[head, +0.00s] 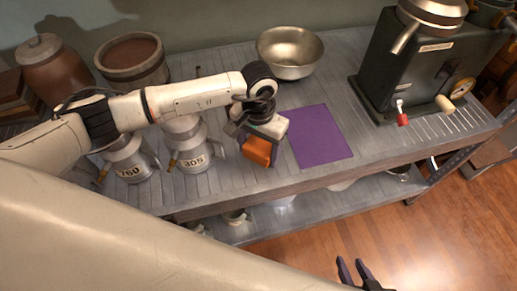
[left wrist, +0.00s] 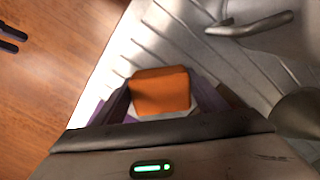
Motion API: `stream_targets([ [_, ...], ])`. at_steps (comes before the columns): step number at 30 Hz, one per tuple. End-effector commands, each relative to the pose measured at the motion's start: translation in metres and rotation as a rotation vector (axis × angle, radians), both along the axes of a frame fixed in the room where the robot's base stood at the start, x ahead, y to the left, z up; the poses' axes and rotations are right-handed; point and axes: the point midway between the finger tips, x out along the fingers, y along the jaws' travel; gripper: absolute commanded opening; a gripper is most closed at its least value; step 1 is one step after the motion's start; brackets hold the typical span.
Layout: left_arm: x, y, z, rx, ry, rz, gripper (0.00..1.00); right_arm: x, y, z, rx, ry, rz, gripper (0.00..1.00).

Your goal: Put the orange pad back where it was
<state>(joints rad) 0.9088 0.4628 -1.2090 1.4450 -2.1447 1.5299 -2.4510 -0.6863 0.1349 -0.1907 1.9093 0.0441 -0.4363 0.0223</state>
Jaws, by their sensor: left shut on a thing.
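My left gripper (head: 258,147) is shut on the orange pad (head: 257,152), over the front part of the grey workbench (head: 235,178). The orange pad (left wrist: 160,92) also shows between the fingers in the left wrist view, with a pale edge below it. I cannot tell whether the pad touches the bench top. A purple mat (head: 322,138) lies flat on the bench just right of the gripper. My right gripper (head: 354,270) is low in the head view, over the floor, with its two fingers apart and nothing between them.
Two metal jugs, numbered 760 (head: 128,160) and 305 (head: 190,148), stand left of the left gripper. A metal bowl (head: 290,50) is behind the mat. A dark machine with a red-knobbed lever (head: 402,119) stands at right. The bench's front strip is clear.

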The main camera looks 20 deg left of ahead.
Motion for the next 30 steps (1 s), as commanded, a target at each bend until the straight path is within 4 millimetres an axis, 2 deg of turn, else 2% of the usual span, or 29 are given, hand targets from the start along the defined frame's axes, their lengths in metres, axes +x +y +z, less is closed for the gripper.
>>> stream_targets([
  [1,0.0,0.0,-0.003,0.001,-0.001,0.0,0.33,0.001,0.0,-0.004,0.0,-0.001,0.0,0.31],
  [2,0.0,0.0,-0.002,0.001,-0.001,0.0,0.69,0.001,0.0,-0.002,0.0,-0.001,0.001,0.31],
  [5,0.0,0.0,-0.001,0.001,0.0,0.0,0.84,0.001,0.0,-0.001,0.0,-0.002,0.001,0.31],
  [17,0.0,0.0,0.005,0.0,-0.001,0.0,0.84,0.001,0.0,0.003,0.0,-0.002,0.001,0.31],
  [20,0.002,0.001,0.019,0.0,-0.004,0.0,0.84,0.001,0.0,0.0,0.0,-0.003,0.0,0.31],
  [30,0.002,0.0,0.091,0.0,-0.005,-0.001,0.84,0.001,0.0,-0.011,0.0,-0.002,0.001,0.31],
])
